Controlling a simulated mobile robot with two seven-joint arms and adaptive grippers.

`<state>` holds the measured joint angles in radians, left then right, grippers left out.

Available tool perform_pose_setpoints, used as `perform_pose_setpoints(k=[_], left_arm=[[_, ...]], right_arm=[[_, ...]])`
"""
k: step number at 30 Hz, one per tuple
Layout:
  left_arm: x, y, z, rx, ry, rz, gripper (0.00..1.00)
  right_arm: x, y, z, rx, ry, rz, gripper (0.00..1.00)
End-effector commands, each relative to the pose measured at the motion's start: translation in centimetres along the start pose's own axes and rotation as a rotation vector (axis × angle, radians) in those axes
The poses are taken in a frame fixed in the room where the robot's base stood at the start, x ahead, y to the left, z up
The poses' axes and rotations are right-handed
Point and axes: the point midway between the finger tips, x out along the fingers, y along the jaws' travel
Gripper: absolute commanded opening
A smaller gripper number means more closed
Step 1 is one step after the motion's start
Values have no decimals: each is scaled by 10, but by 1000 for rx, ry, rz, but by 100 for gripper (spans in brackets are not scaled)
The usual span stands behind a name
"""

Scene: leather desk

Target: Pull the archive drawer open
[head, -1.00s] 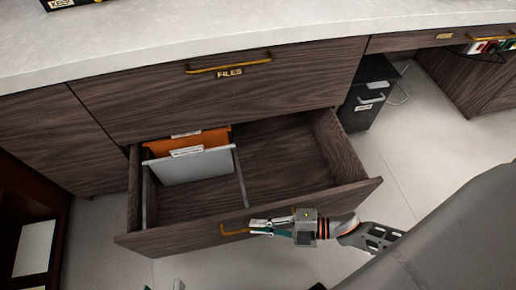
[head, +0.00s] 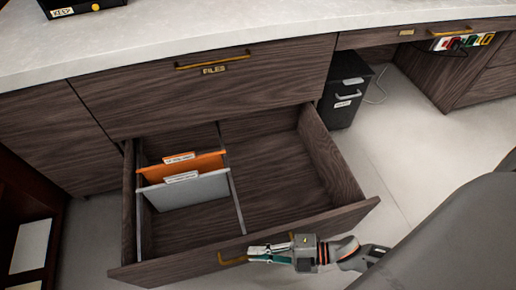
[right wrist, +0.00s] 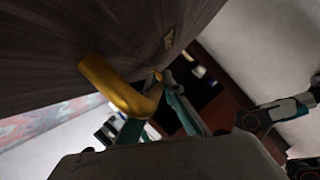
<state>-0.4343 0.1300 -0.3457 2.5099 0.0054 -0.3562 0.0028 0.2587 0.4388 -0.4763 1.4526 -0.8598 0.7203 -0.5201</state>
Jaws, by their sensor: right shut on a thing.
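The lower wooden drawer (head: 320,222) stands pulled well out of the desk. Inside it, an orange folder (head: 190,163) and a grey folder (head: 185,190) hang left of a thin divider. My right gripper (head: 250,255) is at the brass handle (head: 229,262) on the drawer's front, shut on it. In the right wrist view the handle (right wrist: 120,88) runs in between the gripper's fingers (right wrist: 155,115), which hide part of it. My left gripper is not in the head view.
A closed drawer labelled FILES (head: 215,90) sits above, under the pale desktop (head: 250,30). A black cabinet (head: 345,92) stands right of the open drawer. Pale floor (head: 400,140) is clear to the right. A dark red shelf (head: 30,215) stands at the left.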

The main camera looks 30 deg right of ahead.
Motion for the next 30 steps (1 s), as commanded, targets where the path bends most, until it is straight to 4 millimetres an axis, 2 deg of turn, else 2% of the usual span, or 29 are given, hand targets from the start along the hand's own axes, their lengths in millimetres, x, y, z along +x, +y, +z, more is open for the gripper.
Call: perform_pose_setpoints(k=[14,15,16,26,30], left_arm=[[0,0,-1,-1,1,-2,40],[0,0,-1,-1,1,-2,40],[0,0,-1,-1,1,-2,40],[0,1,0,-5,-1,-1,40],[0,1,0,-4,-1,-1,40]], right_arm=[[-2,0,2,-1,-4,-1,0],[-2,0,2,-1,-4,-1,13],[-2,0,2,-1,-4,-1,15],[-1,1,0,-1,-1,0,15],[-3,8,-4,-1,1,0,15]])
